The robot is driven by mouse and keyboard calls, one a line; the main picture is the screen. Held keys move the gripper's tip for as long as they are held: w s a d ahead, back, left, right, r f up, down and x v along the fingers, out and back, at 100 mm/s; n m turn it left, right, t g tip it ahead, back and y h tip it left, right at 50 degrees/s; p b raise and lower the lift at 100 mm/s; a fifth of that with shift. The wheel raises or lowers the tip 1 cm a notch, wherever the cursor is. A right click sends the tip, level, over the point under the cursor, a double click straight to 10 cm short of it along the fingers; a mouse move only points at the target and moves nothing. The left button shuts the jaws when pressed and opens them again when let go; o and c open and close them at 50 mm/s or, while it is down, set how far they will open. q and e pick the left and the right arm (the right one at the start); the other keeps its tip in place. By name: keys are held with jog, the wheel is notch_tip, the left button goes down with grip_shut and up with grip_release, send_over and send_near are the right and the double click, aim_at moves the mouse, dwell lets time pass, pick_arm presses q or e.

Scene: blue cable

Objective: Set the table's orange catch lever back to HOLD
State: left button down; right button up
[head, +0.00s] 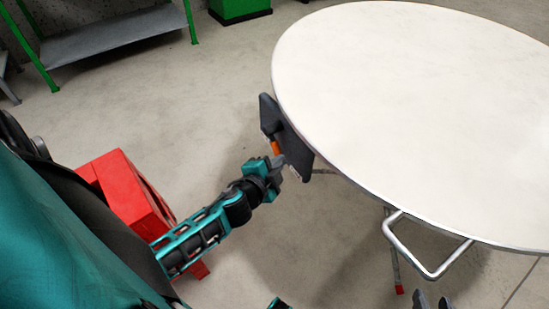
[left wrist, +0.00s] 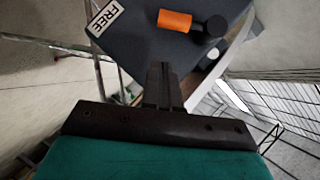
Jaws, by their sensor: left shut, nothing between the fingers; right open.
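The round white table (head: 420,110) has a dark catch plate (head: 295,150) at its near left edge. The orange catch lever (head: 275,147) shows as a small patch on that plate. In the left wrist view the lever (left wrist: 175,21) lies to the right of a white FREE label (left wrist: 105,18), with a black round part at its right end. No HOLD label is readable. My left gripper (head: 279,161) is shut and empty, close to the plate just below the lever; its fingers (left wrist: 162,70) show a gap from the lever. My right gripper (head: 432,303) is open and empty at the bottom edge.
A red box-like object (head: 130,195) stands on the floor beside my left arm. A bent metal tube (head: 430,262) of the table's frame juts out below its near edge. A green-framed shelf (head: 110,40) stands at the back left. The tabletop is bare.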

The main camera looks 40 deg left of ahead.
aim_at(280, 152)
pick_arm(q)
jog(key=shift+w+a+f+b, duration=0.6)
jog(key=shift+w+a+f, duration=0.7)
jog(key=shift+w+a, duration=0.15)
jog(key=shift+f+b, duration=0.35)
jog(key=shift+b, duration=0.65)
jog(key=w+a+f+m+t+y+b, duration=0.1)
jog(key=w+a+f+b, duration=0.2)
jog(key=a+b, duration=0.2)
jog(key=shift+a+f+m+b, duration=0.25)
jog(key=shift+a+m+b, duration=0.15)
jog(key=shift+a, duration=0.6)
